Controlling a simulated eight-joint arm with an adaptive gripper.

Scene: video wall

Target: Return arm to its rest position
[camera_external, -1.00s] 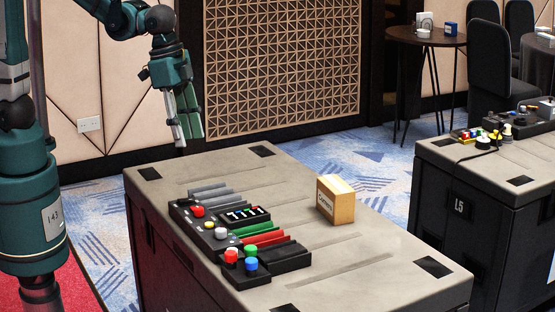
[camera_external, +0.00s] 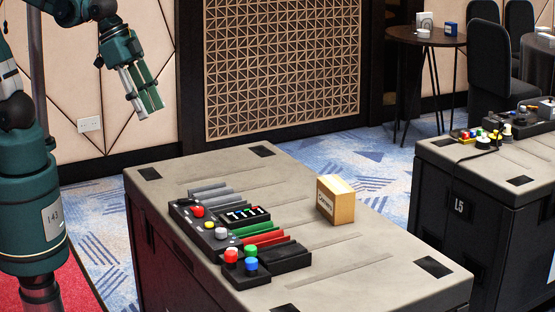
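My gripper (camera_external: 146,104) hangs in the air at the upper left of the external view, in front of the panelled wall and clear of the grey-topped case (camera_external: 330,262). Its fingers point down and slightly right. One finger is green and one is pale, and they lie close together. Nothing shows between them, but I cannot tell from this angle whether they are fully shut. My teal arm rises from its base at the left edge, and its upper part is cut off by the top of the picture.
On the case are a control panel (camera_external: 209,234) with buttons and coloured sliders and a tan box (camera_external: 336,200). Another case (camera_external: 472,170) with equipment stands at right. A round table (camera_external: 425,38) and chairs are behind. The air around my gripper is free.

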